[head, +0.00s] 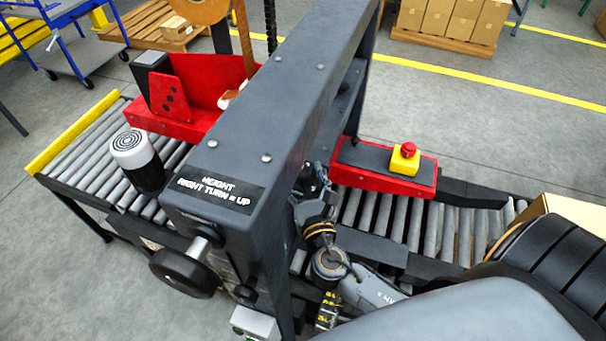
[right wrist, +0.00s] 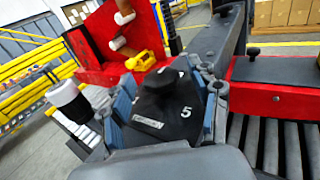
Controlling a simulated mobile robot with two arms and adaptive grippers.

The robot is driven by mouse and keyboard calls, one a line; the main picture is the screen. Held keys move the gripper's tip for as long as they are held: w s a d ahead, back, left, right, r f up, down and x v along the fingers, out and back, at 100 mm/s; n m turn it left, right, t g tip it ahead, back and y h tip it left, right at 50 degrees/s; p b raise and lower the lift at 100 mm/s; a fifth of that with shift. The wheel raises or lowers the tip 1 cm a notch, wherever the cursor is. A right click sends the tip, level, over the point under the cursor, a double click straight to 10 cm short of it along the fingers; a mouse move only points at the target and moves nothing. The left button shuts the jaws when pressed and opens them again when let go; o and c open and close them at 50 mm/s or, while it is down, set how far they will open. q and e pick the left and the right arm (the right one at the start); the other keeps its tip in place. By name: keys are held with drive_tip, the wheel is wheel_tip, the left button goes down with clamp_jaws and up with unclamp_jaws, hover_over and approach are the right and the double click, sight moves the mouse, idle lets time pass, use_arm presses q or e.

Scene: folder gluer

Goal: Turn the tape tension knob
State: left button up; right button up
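In the right wrist view, the tape tension knob (right wrist: 166,82) looks like a black grip on a dark panel marked with a white "5" and a small label plate that I cannot fully read. My right gripper (right wrist: 166,95) is open, with its blue-padded fingers on either side of the knob and panel. I see no clear contact between the fingers and the knob. In the head view, my right arm reaches in behind the dark machine frame (head: 285,85), and the knob is hidden there. My left gripper is not in view.
A black handwheel (head: 183,272) sits under the height label (head: 216,187) on the frame. Roller conveyors (head: 420,225) run on both sides. A red box-like rail carries a yellow-based emergency stop (head: 404,158). A red tape unit (head: 185,95) stands at the left.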

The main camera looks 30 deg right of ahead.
drive_tip(key=v, duration=1.2)
